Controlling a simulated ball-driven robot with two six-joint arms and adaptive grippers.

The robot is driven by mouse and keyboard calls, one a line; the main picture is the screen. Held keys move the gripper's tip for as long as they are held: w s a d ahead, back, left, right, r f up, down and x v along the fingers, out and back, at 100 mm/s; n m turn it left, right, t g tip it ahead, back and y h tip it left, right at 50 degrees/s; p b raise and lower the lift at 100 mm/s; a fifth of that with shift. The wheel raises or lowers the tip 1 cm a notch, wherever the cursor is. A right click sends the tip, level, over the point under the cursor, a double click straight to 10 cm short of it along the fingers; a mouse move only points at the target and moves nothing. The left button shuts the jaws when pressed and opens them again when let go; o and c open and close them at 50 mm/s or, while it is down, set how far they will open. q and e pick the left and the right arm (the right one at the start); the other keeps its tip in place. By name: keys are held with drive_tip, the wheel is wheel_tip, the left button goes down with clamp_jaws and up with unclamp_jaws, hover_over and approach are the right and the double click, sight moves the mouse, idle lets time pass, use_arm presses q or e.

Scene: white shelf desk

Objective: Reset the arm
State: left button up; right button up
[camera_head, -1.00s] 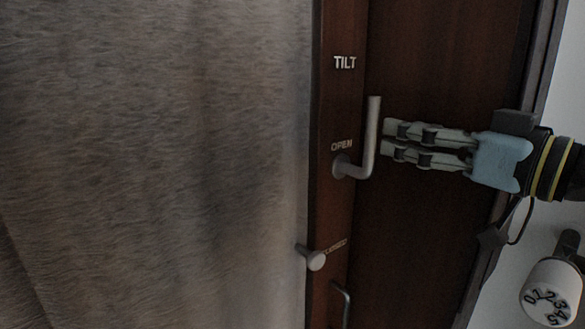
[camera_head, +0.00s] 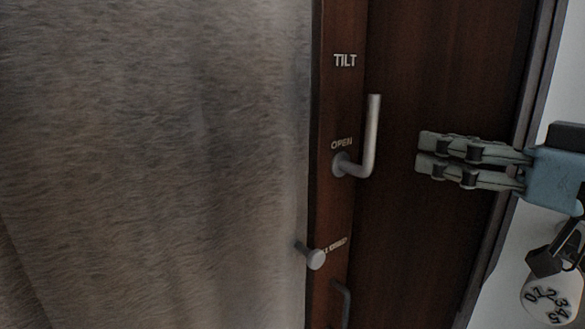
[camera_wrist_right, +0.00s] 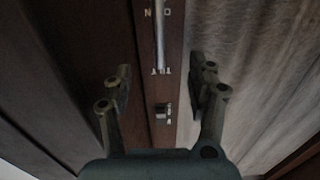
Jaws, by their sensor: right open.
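My right gripper (camera_head: 424,156) reaches in from the right in the head view. It is open and empty, apart from the metal lever handle (camera_head: 372,138) to its left. The handle is bent, with its grip pointing up beside the word OPEN on the dark wooden frame. In the right wrist view the two fingers of my right gripper (camera_wrist_right: 160,80) stand spread, with the handle (camera_wrist_right: 159,35) showing beyond and between them. My left gripper is not in view.
A round knob (camera_head: 316,259) and a lower metal handle (camera_head: 341,303) sit on the frame below the lever. A textured panel (camera_head: 150,160) fills the left. A white numbered dial (camera_head: 550,298) is at the lower right, partly covered by my arm.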

drive_tip(key=s+f+m+g+h, duration=0.1)
drive_tip(key=s+f+g+h, duration=0.15)
drive_tip(key=f, duration=0.35)
drive_tip(key=s+d+f+m+g+h, duration=0.1)
drive_tip(key=s+f+h, duration=0.15)
drive_tip(key=f, duration=0.35)
drive_tip(key=s+f+m+g+h, duration=0.1)
drive_tip(key=s+f, duration=0.3)
drive_tip(key=f, duration=0.1)
drive_tip(key=s+d+f+m+g+h, duration=0.25)
drive_tip(key=s+d+f, duration=0.2)
drive_tip(key=s, duration=0.25)
drive_tip(key=s+d+f+m+g+h, duration=0.1)
drive_tip(key=s+d+f+g+h, duration=0.3)
drive_tip(key=s, duration=0.3)
wheel_tip(320, 180, down, 30)
drive_tip(key=s+d+f+b, duration=0.1)
drive_tip(key=s+d+b, duration=0.1)
drive_tip(key=b, duration=0.1)
drive_tip(key=s+f+g+b, duration=0.2)
drive_tip(key=s+f, duration=1.5)
drive_tip(key=s, duration=0.1)
drive_tip(key=shift+d+f+m+y+b, duration=0.25)
drive_tip(key=shift+m+y+b, duration=0.05)
drive_tip(key=shift+m+y, duration=0.05)
drive_tip(key=shift+s, duration=0.1)
